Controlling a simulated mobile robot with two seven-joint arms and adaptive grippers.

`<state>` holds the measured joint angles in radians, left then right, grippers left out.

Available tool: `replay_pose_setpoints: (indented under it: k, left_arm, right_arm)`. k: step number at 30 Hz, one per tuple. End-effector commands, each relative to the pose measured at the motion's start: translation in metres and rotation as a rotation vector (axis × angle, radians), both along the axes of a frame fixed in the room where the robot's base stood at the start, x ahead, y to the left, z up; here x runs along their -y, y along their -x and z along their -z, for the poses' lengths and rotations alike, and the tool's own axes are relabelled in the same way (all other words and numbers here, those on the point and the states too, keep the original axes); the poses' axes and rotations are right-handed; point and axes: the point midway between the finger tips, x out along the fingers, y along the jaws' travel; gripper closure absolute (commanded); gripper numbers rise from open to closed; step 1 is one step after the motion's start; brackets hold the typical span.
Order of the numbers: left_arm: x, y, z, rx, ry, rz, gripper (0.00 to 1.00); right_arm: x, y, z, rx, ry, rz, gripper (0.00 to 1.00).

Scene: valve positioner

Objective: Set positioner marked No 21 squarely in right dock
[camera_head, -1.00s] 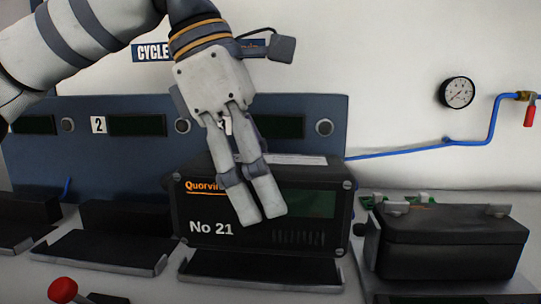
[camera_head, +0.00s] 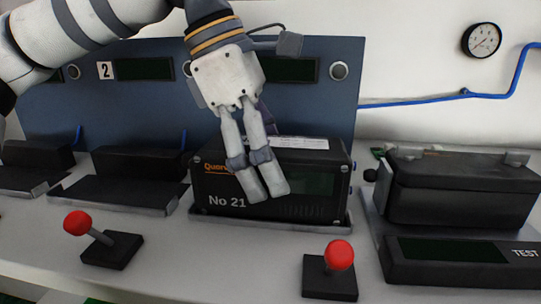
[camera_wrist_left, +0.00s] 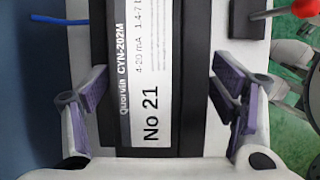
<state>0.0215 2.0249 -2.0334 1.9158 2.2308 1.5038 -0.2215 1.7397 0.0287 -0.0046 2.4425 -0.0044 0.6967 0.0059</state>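The positioner marked No 21 (camera_head: 225,187) is a black box with a white top label. It sits in the rightmost of the row of docks (camera_head: 270,222), its base down at the tray lip and roughly parallel to it. It also shows in the left wrist view (camera_wrist_left: 150,100), with its label between the fingers. My left gripper (camera_head: 265,185) is over the positioner, one finger in front of its face and the other largely hidden behind. In the wrist view the purple finger pads stand apart on both sides, with apparent gaps to the box. My right gripper is not in view.
Two empty docks (camera_head: 118,195) (camera_head: 25,182) lie to the left. Red-knobbed levers (camera_head: 77,222) (camera_head: 340,254) stand in front. A black case (camera_head: 460,190) and a TEST unit (camera_head: 450,262) are close on the right. A blue panel (camera_head: 130,110) rises behind.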

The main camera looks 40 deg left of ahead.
Motion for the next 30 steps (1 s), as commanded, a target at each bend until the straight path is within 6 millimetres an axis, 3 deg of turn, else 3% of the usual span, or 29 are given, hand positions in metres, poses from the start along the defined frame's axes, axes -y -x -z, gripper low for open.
replay_pose_setpoints:
  k: [10,21,25,30]
  left_arm:
    - [-0.002,0.001,-0.009,0.003,0.0,-0.001,0.19]
    - [-0.032,0.02,-0.096,0.004,0.001,-0.001,0.19]
    - [-0.037,0.023,-0.111,0.002,0.0,0.001,0.19]
    - [-0.039,0.024,-0.114,0.0,0.0,0.001,0.19]
  right_arm:
    - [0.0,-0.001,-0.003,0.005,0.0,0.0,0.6]
    - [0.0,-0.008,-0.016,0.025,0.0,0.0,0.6]
    - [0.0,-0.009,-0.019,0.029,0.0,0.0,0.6]
    - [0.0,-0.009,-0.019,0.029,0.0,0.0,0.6]
